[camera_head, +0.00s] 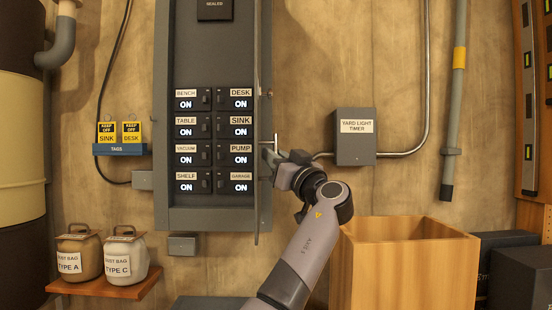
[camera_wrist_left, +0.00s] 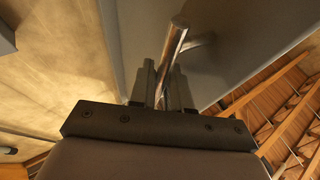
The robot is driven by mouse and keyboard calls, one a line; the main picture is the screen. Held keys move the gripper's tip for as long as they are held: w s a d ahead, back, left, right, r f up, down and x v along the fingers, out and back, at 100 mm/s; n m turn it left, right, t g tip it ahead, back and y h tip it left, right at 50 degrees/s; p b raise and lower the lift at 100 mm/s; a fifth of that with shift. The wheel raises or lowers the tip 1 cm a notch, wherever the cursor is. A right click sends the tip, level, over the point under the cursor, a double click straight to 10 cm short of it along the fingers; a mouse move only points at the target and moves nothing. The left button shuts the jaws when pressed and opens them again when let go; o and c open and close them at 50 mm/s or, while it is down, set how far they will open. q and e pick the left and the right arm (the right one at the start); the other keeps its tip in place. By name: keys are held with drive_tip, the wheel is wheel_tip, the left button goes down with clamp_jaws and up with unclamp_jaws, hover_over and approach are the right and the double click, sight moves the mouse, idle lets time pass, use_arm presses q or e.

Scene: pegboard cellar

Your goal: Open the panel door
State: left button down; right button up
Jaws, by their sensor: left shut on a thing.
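The grey panel (camera_head: 162,120) hangs on the wall with its labelled switches in plain sight. Its door (camera_head: 258,225) stands swung out at the panel's right side, seen almost edge-on. The metal handle (camera_head: 276,142) sticks out to the right from the door's face. My left gripper (camera_head: 272,156) is shut on this handle. In the left wrist view the fingers (camera_wrist_left: 162,88) are on either side of the round handle bar (camera_wrist_left: 174,48), with the grey door (camera_wrist_left: 235,35) behind it. My right gripper is not in view.
A wooden box (camera_head: 405,270) stands below and right of my left arm. A yard light timer box (camera_head: 355,137) is on the wall to the right. A shelf with two dust bag jars (camera_head: 125,262) is at lower left.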

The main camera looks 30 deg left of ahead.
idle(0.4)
use_arm(q)
drive_tip(key=c, duration=1.4)
unclamp_jaws()
drive_tip(key=shift+c, duration=0.2)
drive_tip(key=b+v, duration=0.2)
drive_tip(key=v, duration=0.5)
